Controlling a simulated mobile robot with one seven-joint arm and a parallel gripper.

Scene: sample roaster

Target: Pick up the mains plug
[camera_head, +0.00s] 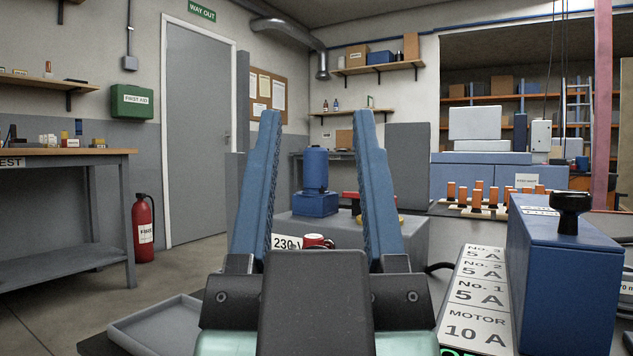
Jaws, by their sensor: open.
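My gripper (316,118) is open, its two blue fingers pointing up and away with nothing between them. I cannot pick out the mains plug for certain. Between the fingers, low down, a small red and white round thing (315,241) shows beside a "230 V" label (287,243); it is partly hidden by my gripper and too small to name. A short piece of black cable (439,267) comes out to the right of my right finger. The gripper body hides the surface directly ahead.
A blue box (566,278) with a black funnel-shaped part (571,212) on top stands close on the right, beside a fuse-label panel (477,298). A grey tray (155,327) lies at lower left. Orange-topped pieces (478,195) and a blue machine (315,185) stand farther back.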

